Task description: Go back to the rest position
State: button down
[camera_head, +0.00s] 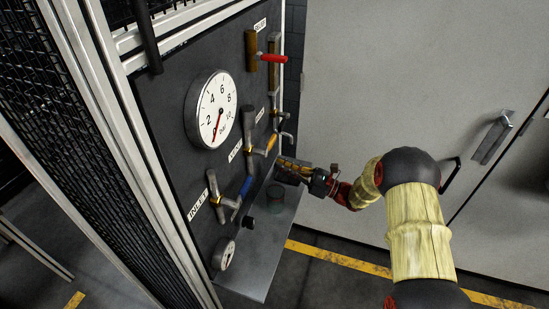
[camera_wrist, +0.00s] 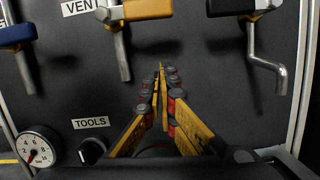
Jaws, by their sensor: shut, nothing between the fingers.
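My gripper (camera_head: 292,168) reaches in from the right in the head view, close in front of the dark valve panel (camera_head: 165,110) and above its small shelf. In the wrist view my gripper (camera_wrist: 160,72) has its two yellow fingers together at the tips, shut and empty. The fingers point at a bare part of the panel, between the vent valve with a yellow handle (camera_wrist: 148,9) and a bent metal pipe (camera_wrist: 262,60). I cannot tell whether the tips touch the panel.
A large round gauge (camera_head: 211,109), a red-handled valve (camera_head: 271,58) and a blue-handled valve (camera_head: 245,187) stick out from the panel. A grey cabinet (camera_head: 400,70) stands behind my arm. A mesh fence is left.

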jog(key=p+v, duration=0.1)
jog(key=v, duration=0.7)
jog(key=shift+r, duration=0.35)
